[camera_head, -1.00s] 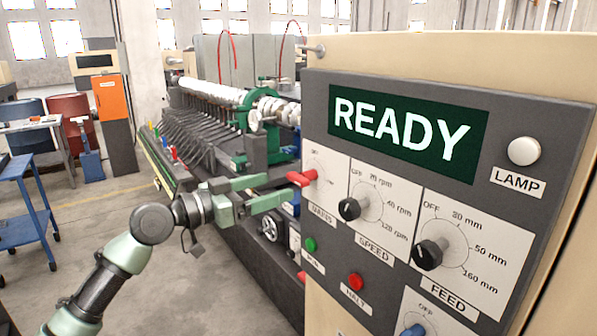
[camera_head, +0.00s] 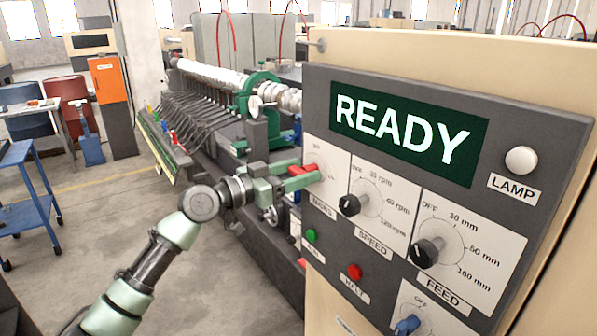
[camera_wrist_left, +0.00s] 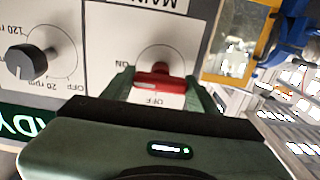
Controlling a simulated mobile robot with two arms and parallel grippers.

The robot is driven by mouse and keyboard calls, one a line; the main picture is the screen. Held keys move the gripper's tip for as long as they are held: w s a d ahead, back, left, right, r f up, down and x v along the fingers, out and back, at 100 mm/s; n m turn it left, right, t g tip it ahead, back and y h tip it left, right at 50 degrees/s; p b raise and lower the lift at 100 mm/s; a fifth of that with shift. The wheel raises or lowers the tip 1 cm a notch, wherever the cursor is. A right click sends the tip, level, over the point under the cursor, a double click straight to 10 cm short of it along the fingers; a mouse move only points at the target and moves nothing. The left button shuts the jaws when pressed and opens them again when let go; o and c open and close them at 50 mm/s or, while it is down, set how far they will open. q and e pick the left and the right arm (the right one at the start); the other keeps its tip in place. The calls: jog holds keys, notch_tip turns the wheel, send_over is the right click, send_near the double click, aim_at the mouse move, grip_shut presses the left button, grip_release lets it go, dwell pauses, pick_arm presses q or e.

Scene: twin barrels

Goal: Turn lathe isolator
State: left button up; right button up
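The lathe isolator is a red handle (camera_head: 311,168) on the white mains plate of the control panel, below the left end of the display. My left gripper (camera_head: 301,174) has reached the panel at this handle. In the left wrist view, the red handle (camera_wrist_left: 160,82) lies crosswise between the two fingers of the left gripper (camera_wrist_left: 160,88), one at each end. The fingers are spread wide; whether they touch the handle I cannot tell. The wrist view is upside down, with ON left of the handle and OFF below it. My right gripper is not in view.
The display (camera_head: 408,134) reads READY. Black speed (camera_head: 349,206) and feed (camera_head: 427,252) knobs sit right of the isolator. Green (camera_head: 311,235) and red (camera_head: 354,271) buttons are below. A lathe (camera_head: 235,110) stands behind; a blue cart (camera_head: 32,190) is at the left.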

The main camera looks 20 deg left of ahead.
pick_arm(q)
jog(key=c, duration=0.7)
jog(key=shift+c, duration=0.2)
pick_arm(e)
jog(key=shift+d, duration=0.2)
